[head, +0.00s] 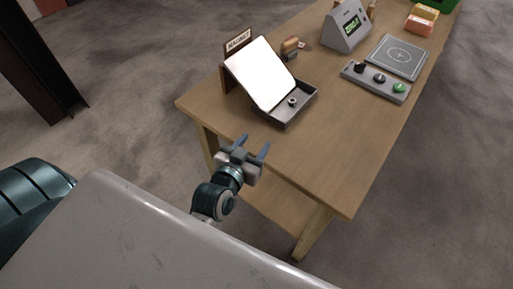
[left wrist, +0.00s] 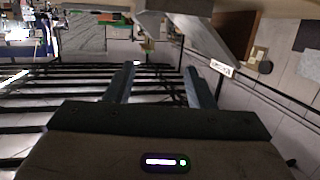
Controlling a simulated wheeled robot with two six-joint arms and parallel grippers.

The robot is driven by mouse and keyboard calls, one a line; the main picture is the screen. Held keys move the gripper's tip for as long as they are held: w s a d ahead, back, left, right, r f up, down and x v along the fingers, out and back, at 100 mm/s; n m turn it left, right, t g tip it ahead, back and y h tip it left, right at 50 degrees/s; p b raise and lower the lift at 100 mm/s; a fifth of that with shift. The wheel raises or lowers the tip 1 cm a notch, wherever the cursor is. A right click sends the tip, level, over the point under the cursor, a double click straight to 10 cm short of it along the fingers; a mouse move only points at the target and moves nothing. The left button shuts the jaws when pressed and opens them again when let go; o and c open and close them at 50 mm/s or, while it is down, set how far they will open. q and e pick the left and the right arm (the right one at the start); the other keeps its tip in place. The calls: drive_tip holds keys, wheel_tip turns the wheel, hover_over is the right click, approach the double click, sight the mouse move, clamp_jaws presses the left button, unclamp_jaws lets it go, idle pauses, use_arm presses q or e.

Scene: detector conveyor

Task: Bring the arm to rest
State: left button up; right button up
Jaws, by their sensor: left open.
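My left gripper (head: 254,148) is open and empty, with its two blue-grey fingers apart, just off the near end of the wooden table (head: 335,180) in the head view. In the left wrist view the same gripper (left wrist: 158,82) shows its two fingers spread with nothing between them. My right gripper is not in view.
Near the gripper, a dark tray (head: 303,110) with a small ring-shaped part and a white tilted panel (head: 262,75) stand on the table. Beyond are a grey display device (head: 345,27), a strip with knobs (head: 375,82), a grey plate (head: 398,57) and orange boxes (head: 419,26). The near right tabletop is clear.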

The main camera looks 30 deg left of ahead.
use_arm(q)
drive_tip(key=shift+a, duration=0.1)
idle(0.4)
drive_tip(key=s+a+f+m+g+y, duration=0.1)
drive_tip(key=s+a+f+g, duration=0.2)
drive_tip(key=s+f+g, duration=0.45)
drive_tip(key=s+a+f+g, duration=0.3)
drive_tip(key=s+a+g, duration=0.15)
drive_tip(key=s, duration=0.65)
wheel_tip(320, 180, down, 29)
drive_tip(key=w+a+g, duration=0.1)
drive_tip(key=a, duration=0.1)
drive_tip(key=s+a+f+g, duration=0.1)
drive_tip(key=s+f, duration=1.8)
drive_tip(key=f, duration=0.1)
drive_tip(key=shift+f+n+g, duration=0.3)
drive_tip(key=shift+f, duration=0.05)
